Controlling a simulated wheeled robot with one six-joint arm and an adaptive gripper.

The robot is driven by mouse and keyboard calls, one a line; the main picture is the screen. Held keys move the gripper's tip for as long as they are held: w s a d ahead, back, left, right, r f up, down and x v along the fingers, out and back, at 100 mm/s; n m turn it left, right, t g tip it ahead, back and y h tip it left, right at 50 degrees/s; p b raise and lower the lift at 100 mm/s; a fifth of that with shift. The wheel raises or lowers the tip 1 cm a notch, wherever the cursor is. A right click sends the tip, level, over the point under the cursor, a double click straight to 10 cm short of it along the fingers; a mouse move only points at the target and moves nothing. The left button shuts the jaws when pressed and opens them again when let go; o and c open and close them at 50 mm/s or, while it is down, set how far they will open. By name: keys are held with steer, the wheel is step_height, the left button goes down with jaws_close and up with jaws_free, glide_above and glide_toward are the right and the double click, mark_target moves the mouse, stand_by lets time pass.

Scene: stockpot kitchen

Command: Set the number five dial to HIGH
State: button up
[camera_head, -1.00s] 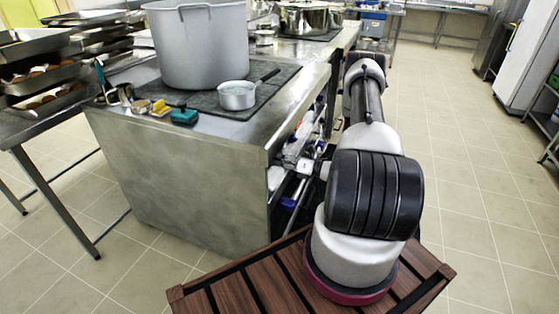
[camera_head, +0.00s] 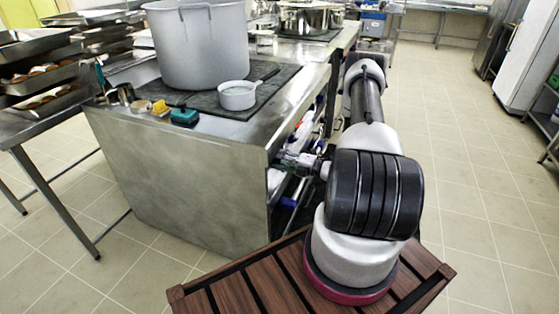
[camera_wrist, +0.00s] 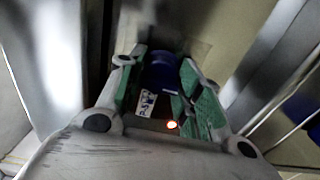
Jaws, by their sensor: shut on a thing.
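A dark blue dial (camera_wrist: 160,72) sits between the green-padded fingers of my gripper (camera_wrist: 163,84) in the wrist view, and the fingers are shut on it. I cannot read its number. A small white label (camera_wrist: 147,103) with dark marks shows just below the dial, and a red light (camera_wrist: 172,125) glows beside it. In the head view my gripper (camera_head: 290,160) is at the right side of the steel counter (camera_head: 180,180), below its top. The dial is hidden in that view.
On the counter stand a large grey stockpot (camera_head: 200,50) and a small saucepan (camera_head: 237,97) on a dark cooktop (camera_head: 262,100). Racks with trays (camera_head: 35,75) stand at the left. Tiled floor (camera_head: 465,200) is clear at the right.

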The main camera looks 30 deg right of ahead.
steer(key=m, duration=0.4)
steer(key=shift+m, duration=0.3)
steer(key=shift+f+m, duration=0.1)
steer(key=shift+m, duration=1.5)
steer(key=o, duration=1)
steer(key=shift+d, duration=0.1)
steer(key=v, duration=1.2)
